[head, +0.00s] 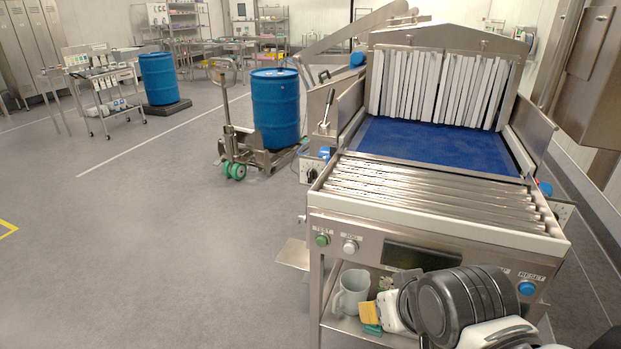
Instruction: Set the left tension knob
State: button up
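The left tension knob (311,174) is a small dark knob on a pale scale plate on the left side of the conveyor frame, just below a blue knob (325,153). It is small here, and its setting cannot be read. On the right side of the conveyor are another blue knob (545,188) and a similar pale plate (563,213). My arm, with dark round and white links, is folded at the lower right in front of the conveyor, well away from the left knob. I cannot make out my gripper's fingers.
The conveyor has metal rollers (430,195), a blue belt (432,146) and a strip curtain (440,88). A green button (321,240), a white button (350,247) and a blue reset button (526,288) line its front. A mug (352,291) stands below. A pallet jack (228,120) carries a drum (276,108).

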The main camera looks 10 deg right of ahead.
aim_at(312, 173)
jog(key=i+j, duration=0.4)
jog(key=i, duration=0.15)
jog(key=i+j+u, duration=0.15)
jog(key=i+j, duration=0.2)
jog(key=i, duration=0.2)
